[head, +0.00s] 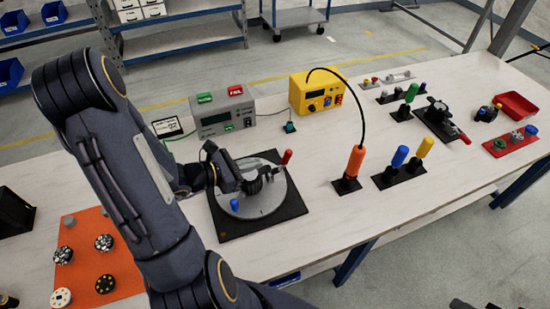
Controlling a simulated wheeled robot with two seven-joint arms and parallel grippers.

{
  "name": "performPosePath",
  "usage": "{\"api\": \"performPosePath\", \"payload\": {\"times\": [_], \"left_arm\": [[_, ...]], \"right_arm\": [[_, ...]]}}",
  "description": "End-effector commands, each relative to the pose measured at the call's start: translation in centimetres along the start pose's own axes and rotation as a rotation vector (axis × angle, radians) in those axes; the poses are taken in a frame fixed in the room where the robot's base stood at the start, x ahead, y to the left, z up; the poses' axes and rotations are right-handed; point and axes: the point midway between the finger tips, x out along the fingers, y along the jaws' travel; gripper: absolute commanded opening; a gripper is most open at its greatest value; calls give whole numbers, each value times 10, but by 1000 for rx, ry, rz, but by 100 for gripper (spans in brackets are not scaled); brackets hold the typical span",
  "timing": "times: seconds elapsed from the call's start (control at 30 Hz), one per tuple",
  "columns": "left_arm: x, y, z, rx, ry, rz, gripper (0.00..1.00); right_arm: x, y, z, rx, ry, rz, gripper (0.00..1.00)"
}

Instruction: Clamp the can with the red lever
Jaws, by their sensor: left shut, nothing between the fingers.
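A round grey disc (274,199) lies on a square black plate (229,228) in the middle of the table. A red lever (287,157) sticks up at the disc's far right side. A small blue piece (237,204) is at its near left edge. My left gripper (266,178) is shut and empty over the disc, just left of and below the red lever. I cannot tell if it touches the lever. My gripper hides the middle of the disc, and I cannot make out a can there. A dark part at the bottom right edge may be my right gripper.
An orange mat (119,262) with several round parts lies at the left. Grey (222,112) and yellow (316,93) boxes stand behind the disc. Orange (355,161), blue (399,156) and yellow (425,147) handles stand right. A second fixture (437,112) has a red-tipped lever.

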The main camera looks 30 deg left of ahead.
Motion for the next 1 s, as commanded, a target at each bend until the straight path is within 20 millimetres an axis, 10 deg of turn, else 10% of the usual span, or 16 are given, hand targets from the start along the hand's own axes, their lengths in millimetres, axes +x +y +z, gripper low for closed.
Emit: {"api": "performPosePath", "payload": {"times": [0.4,1.0], "left_arm": [[69,-1,1,-1,0,-3,0],[75,2,1,3,10,0,0]], "right_arm": [[-9,-4,-5,0,0,0,36],[-11,-5,-6,0,0,0,36]]}}
